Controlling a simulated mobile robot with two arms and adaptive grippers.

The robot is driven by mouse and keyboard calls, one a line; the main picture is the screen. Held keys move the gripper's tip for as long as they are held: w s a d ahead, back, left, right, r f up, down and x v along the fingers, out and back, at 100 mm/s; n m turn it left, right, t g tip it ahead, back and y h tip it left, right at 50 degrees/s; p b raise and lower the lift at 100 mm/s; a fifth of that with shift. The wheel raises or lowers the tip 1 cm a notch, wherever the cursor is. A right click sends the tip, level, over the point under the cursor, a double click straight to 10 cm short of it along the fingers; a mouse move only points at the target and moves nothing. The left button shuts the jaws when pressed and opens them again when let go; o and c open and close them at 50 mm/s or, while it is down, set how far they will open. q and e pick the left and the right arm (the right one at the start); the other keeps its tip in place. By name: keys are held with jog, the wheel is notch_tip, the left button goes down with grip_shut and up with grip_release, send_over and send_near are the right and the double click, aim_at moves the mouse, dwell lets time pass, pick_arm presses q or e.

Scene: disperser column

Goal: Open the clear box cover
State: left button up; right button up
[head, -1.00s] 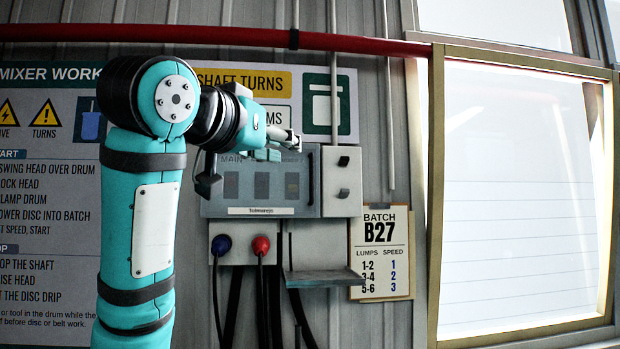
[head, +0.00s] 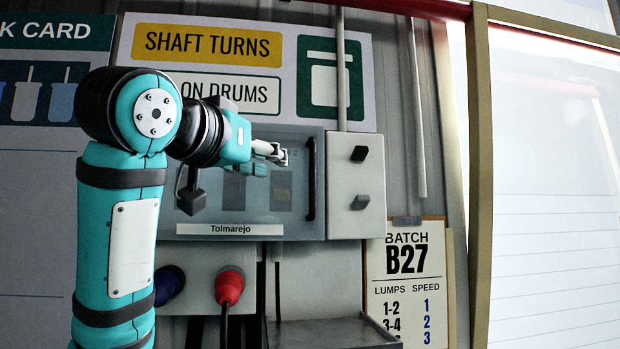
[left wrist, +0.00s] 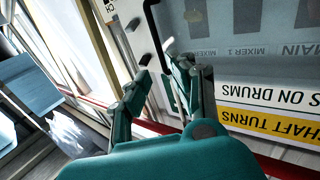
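The clear box cover (head: 303,222) lies shut over a grey wall box in the head view, with dark switch panels blurred behind it. Its black upright handle (head: 311,180) is near its right edge. My left gripper (head: 277,155) is in front of the cover, left of the handle in the picture. In the left wrist view, the left gripper (left wrist: 157,54) has its fingers apart and the dark handle (left wrist: 151,22) shows beyond and between them. I cannot tell whether a finger touches it. My right gripper is in neither view.
A side panel with two black knobs (head: 360,154) adjoins the box on its right. A red plug (head: 229,286) and a blue plug (head: 169,284) are below, beside a grey shelf (head: 330,333). A batch card (head: 407,260) hangs to the right, near a framed window (head: 480,180).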

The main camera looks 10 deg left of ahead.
aim_at(311, 173)
pick_arm(q)
jog(key=w+d+p, duration=0.1)
jog(key=w+p, duration=0.1)
jog(key=w, duration=0.2)
jog(key=w+d+p, duration=0.1)
jog(key=w+p, duration=0.2)
jog(key=w, duration=0.2)
jog(key=w+d+p, duration=0.1)
jog(key=w+p, duration=0.2)
jog(key=w, duration=0.2)
jog(key=shift+r, duration=0.25)
jog(key=shift+w+d+p, duration=0.25)
jog(key=shift+w+p, duration=0.1)
jog(key=shift+w, duration=0.25)
jog(key=shift+w+f, duration=0.2)
jog(key=shift+w, duration=0.15)
jog(key=shift+s, duration=0.1)
grip_shut()
